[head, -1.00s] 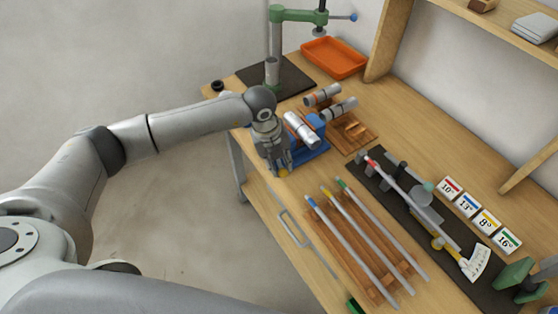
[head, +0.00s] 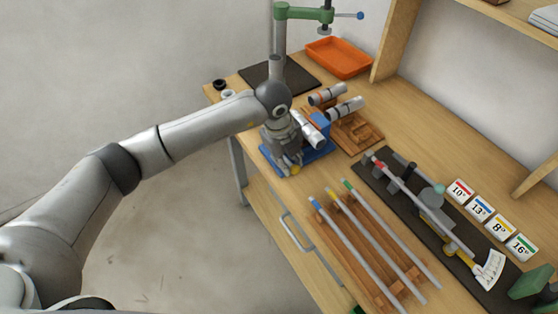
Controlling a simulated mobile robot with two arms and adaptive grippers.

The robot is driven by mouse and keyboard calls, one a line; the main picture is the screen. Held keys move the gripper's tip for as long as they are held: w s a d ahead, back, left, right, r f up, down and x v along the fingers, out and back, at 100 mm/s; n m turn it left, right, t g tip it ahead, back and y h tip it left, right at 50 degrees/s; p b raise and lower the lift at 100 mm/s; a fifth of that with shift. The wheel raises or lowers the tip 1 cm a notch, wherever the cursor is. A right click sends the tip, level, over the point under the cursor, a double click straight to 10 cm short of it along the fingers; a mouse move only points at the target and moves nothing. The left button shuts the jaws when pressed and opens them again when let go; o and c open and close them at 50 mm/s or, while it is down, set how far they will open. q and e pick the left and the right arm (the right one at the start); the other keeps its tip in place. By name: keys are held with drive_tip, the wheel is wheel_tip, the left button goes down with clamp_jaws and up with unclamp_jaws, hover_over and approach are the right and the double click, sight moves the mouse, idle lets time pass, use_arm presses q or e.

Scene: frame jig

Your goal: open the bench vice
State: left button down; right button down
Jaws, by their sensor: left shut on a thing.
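The bench vice (head: 321,123) is blue and stands at the left front corner of the wooden bench, on a blue base (head: 314,154). A silver tube (head: 306,127) lies slanted at its jaws; my gripper hides part of the vice, so I cannot tell the jaw gap. My left gripper (head: 288,161) points down at the vice's front side. It is shut on the vice handle, which its fingers mostly hide; a yellow knob (head: 296,170) shows at the fingertips. My right gripper is not in view.
Several rods (head: 345,233) with coloured ends lie on a wooden rack. A green press (head: 302,13) and orange tray (head: 338,57) stand behind. A drawer handle (head: 296,231) sticks out in front.

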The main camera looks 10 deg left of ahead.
use_arm(q)
drive_tip(key=c, duration=1.2)
unclamp_jaws()
drive_tip(key=shift+c, duration=0.2)
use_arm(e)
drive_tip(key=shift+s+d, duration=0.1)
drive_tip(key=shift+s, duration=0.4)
use_arm(q)
drive_tip(key=shift+r, duration=0.1)
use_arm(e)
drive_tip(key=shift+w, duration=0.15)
use_arm(q)
drive_tip(key=shift+r, duration=0.3)
wheel_tip(320, 180, up, 11)
drive_tip(key=s+a, duration=0.1)
drive_tip(key=shift+s+a, duration=0.3)
